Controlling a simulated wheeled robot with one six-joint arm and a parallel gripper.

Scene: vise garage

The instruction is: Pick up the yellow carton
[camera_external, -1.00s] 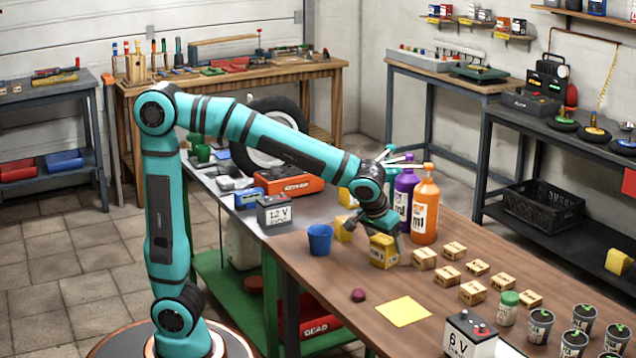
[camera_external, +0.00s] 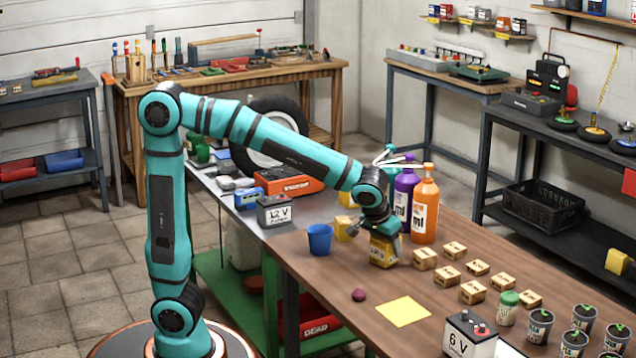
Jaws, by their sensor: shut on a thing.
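A yellow carton (camera_external: 382,254) with a printed label is at the middle of the wooden workbench (camera_external: 345,273). My gripper (camera_external: 384,233) is over it from above and shut on it. The upper part of the carton is hidden by the gripper. Whether its base touches the bench or is just clear of it, I cannot tell. Another yellow carton (camera_external: 344,228) stands just left of it, and a third (camera_external: 346,198) is partly hidden behind my arm.
A blue cup (camera_external: 319,240) stands to the left. Orange (camera_external: 425,207) and purple bottles (camera_external: 402,192) stand close behind on the right. Small wooden boxes (camera_external: 424,259) lie to the right. A yellow sheet (camera_external: 404,311) and a dark red round object (camera_external: 359,295) lie in front.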

